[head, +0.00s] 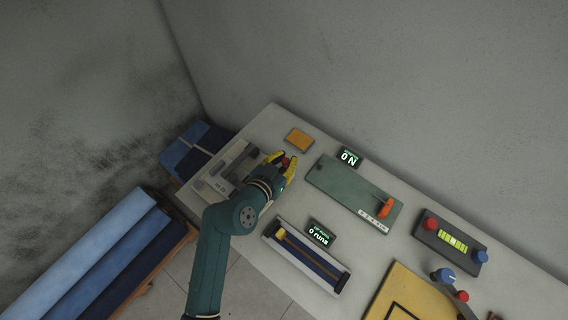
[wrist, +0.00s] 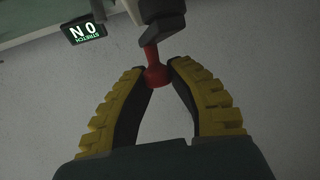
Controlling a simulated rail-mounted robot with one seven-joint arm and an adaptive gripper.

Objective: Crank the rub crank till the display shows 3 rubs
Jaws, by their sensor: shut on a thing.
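My gripper (head: 284,163) is shut on a small red knob, which shows between its yellow-and-black fingers in the wrist view (wrist: 156,73). The knob joins a red stem that runs up to a dark part at the top of that view. In the head view my gripper is over the right side of a grey device (head: 222,182) with a small label, and hides part of it. A dark display (head: 319,231) reads "0" with a short word that is hard to read. Another display (head: 349,157) reads "0 N"; in the wrist view (wrist: 87,33) it also shows "STRETCH".
An orange block (head: 299,139) lies behind my gripper. A green plate (head: 340,186) with an orange lever (head: 386,207) is to the right. A slotted tray (head: 301,262) lies in front. A box with yellow bars (head: 452,241) and a yellow board (head: 401,285) are farther right.

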